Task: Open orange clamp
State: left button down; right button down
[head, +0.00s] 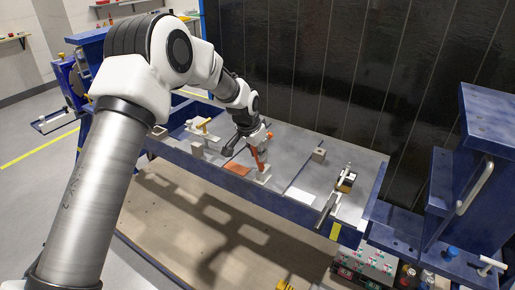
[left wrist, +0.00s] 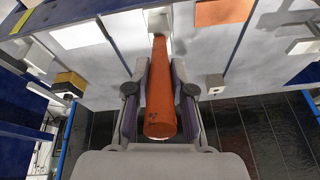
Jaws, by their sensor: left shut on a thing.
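The orange clamp (head: 261,157) stands on the grey jig table, its orange handle rising from a pale base (head: 264,178). In the left wrist view the handle (left wrist: 160,95) runs lengthwise between the two fingers, toward the pale base at the top. My left gripper (head: 254,142) reaches down from above and is shut on the orange handle. It also shows in the left wrist view (left wrist: 160,88), with one finger on each side of the handle. The handle's lower joint is partly hidden. My right gripper is not in view.
A second clamp with a pale handle (head: 203,124) stands left on the table (head: 290,140). An orange plate (head: 238,169), a white plate (head: 300,196), a small block (head: 319,154) and a black-and-yellow clamp (head: 346,181) are nearby. A blue upright (head: 487,120) stands at right.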

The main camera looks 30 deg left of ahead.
pick_arm(q)
jog(key=c, duration=1)
grip_release()
jog(key=v, duration=1.1)
jog(key=shift+s+r, duration=0.1)
jog(key=shift+r, duration=0.3)
jog(key=shift+a, duration=0.1)
jog(key=shift+s, duration=0.1)
